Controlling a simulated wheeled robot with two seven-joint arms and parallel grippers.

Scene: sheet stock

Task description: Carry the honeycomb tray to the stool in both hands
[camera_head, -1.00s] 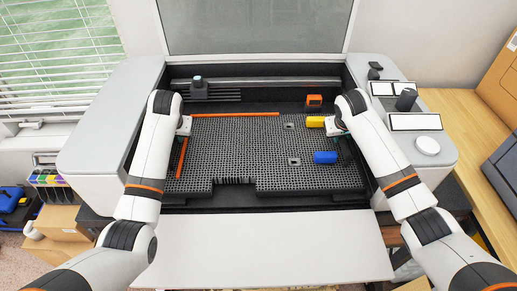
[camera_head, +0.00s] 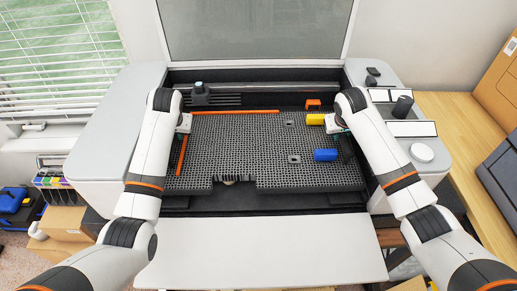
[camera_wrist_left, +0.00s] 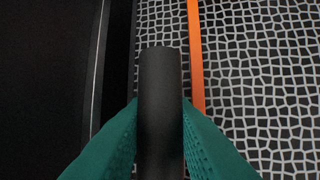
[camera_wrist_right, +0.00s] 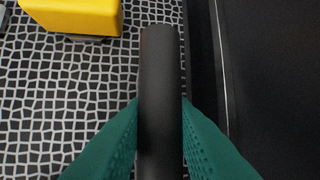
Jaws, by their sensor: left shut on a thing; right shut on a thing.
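The dark honeycomb tray (camera_head: 225,150) is level over the open bed of a grey machine, with a notch in its front edge. My left gripper (camera_head: 184,126) is at its left edge, its green fingers shut on a black bar handle (camera_wrist_left: 160,90). My right gripper (camera_head: 334,127) is at its right edge, shut on a matching handle (camera_wrist_right: 160,90). A yellow block (camera_head: 315,119), a blue block (camera_head: 325,155) and orange strips (camera_head: 235,112) lie on the tray. The stool cannot be made out.
The machine's raised lid (camera_head: 255,25) stands behind, and its white front flap (camera_head: 260,245) lies open before the tray. A black carriage (camera_head: 200,95) and an orange part (camera_head: 313,104) sit at the back of the bed. A wooden bench (camera_head: 460,120) is at right.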

